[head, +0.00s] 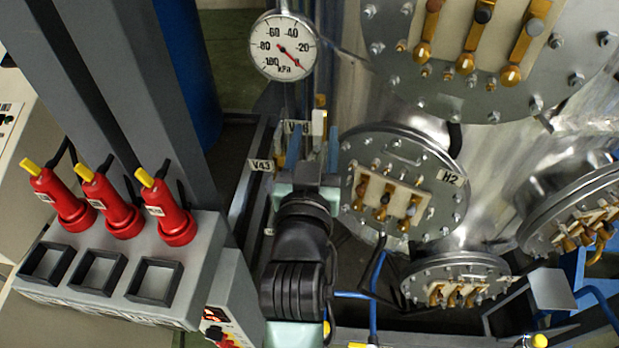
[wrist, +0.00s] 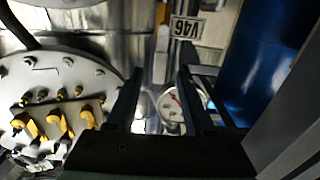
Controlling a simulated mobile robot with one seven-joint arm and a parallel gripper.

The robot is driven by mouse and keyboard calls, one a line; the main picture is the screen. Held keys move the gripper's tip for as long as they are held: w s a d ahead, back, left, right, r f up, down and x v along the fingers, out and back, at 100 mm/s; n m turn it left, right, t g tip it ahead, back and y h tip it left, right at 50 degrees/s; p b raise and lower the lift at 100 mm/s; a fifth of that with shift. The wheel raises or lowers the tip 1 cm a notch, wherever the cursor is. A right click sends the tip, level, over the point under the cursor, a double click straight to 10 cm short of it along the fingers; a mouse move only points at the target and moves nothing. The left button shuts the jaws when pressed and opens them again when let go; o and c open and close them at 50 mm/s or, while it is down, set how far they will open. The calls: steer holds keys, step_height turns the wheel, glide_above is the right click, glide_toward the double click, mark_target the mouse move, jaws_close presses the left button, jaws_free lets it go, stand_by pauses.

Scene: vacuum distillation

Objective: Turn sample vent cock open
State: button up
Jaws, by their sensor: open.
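In the wrist view a white and orange lever (wrist: 161,52) shows beside the V46 tag (wrist: 187,27). I cannot tell for sure that this is the sample vent cock. My gripper (head: 313,158) is just below the lever in the head view. In the wrist view my gripper (wrist: 159,76) is open, with its fingers apart and the lever beyond the gap between them. I see nothing held. Contact with the lever is not visible.
A V43 tag (head: 260,165) is left of my gripper. A round kPa gauge (head: 284,46) is above. A bolted flange (head: 446,205) tagged H2 stands close at right. Several red-bodied devices (head: 118,212) with yellow tips stand on a grey box at left.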

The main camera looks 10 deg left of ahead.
steer(key=s+b, duration=0.2)
steer(key=s, duration=0.6)
steer(key=shift+s, duration=0.35)
steer(key=shift+r, duration=0.1)
